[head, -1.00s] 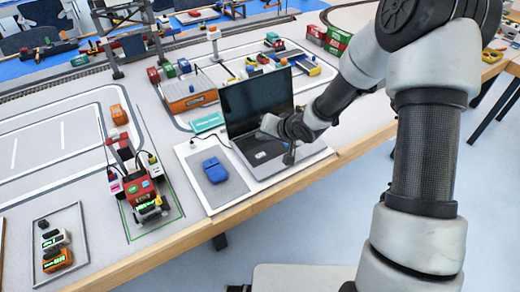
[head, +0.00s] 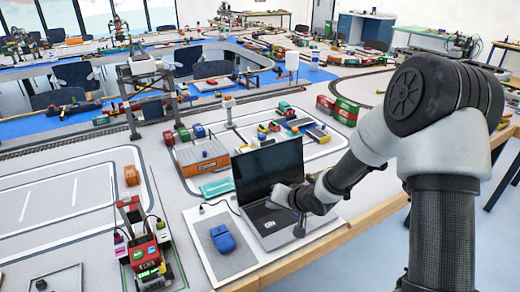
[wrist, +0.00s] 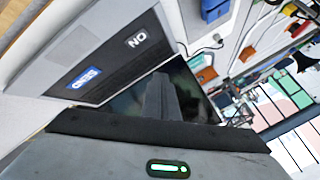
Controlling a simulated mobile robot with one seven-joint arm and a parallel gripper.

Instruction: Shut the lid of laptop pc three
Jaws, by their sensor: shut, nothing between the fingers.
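The laptop (head: 262,172) stands open on a white board at the table's front edge, its dark screen raised and tilted back. Its grey keyboard half (head: 262,222) lies flat. My gripper (head: 299,226) is shut and empty, over the right part of the keyboard half, in front of the screen. Whether it touches the laptop I cannot tell. The wrist view shows the dark screen (wrist: 188,85) and the grey keyboard half (wrist: 115,62) with its labels close up; my gripper's fingertips cannot be made out there.
A blue mouse (head: 223,238) lies on a grey mat left of the laptop. An orange container block (head: 203,157) and a teal box (head: 217,187) stand behind it. A red crane model (head: 143,240) stands at left. Open floor lies right of the table edge.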

